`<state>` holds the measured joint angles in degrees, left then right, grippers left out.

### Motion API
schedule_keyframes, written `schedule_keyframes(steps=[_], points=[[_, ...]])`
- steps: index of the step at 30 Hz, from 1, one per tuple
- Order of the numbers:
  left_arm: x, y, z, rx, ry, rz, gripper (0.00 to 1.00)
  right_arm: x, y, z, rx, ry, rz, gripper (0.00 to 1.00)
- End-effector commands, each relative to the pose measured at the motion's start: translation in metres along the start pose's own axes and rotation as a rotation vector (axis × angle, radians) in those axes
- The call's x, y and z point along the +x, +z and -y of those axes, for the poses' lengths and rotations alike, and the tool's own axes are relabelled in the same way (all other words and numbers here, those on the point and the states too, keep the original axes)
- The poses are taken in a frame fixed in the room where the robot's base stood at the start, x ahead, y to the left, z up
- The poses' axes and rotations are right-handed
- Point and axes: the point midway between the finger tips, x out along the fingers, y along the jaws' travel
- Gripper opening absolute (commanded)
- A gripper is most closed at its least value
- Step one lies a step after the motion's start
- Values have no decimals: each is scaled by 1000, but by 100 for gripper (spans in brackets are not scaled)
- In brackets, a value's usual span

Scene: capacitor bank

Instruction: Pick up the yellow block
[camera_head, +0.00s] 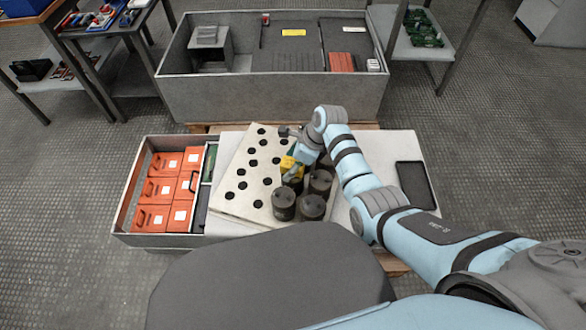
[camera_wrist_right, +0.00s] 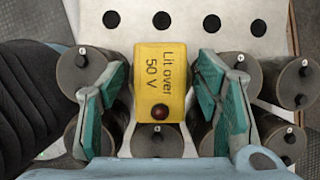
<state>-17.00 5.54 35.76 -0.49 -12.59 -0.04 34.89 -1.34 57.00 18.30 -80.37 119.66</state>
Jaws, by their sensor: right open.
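The yellow block (camera_wrist_right: 159,82) shows large in the right wrist view, with the text "Lit over 50 V" and a dark red round light. In the head view the yellow block (camera_head: 290,168) is partly hidden by my right gripper (camera_head: 291,173). In the right wrist view my right gripper (camera_wrist_right: 163,100) is open, with one teal finger on each side of the block. My left gripper is not in view.
Several dark grey cylinders (camera_head: 284,204) stand close around the block. A pale plate with black holes (camera_head: 240,193) lies beside them. A crate with orange boxes (camera_head: 127,196) is at left, a black tray (camera_head: 429,196) at right. A large grey bin (camera_head: 270,105) stands behind.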

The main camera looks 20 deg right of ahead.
Motion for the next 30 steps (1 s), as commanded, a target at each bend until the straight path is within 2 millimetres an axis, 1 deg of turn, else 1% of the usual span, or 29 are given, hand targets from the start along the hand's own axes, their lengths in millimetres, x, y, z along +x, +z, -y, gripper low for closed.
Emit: schedule_keyframes(steps=[1,2,9,12,13,14,19,23,26,29,30], points=[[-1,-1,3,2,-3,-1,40,-1,0,0,0,0,0,58],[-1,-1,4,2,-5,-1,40,-1,0,0,0,0,0,55],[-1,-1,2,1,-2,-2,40,-1,0,0,0,0,0,17],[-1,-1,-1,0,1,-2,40,-1,0,0,0,1,0,2],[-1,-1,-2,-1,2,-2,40,-2,0,0,0,0,0,2],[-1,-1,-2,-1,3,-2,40,-2,0,0,0,0,0,0],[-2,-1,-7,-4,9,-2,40,-2,1,0,0,0,0,0],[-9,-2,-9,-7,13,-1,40,-12,4,0,-1,1,0,0],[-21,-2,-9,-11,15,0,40,-30,12,0,-1,-1,1,0],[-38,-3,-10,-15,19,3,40,-58,24,1,-1,-3,2,0],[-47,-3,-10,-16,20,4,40,-73,30,1,-2,-3,2,0]])
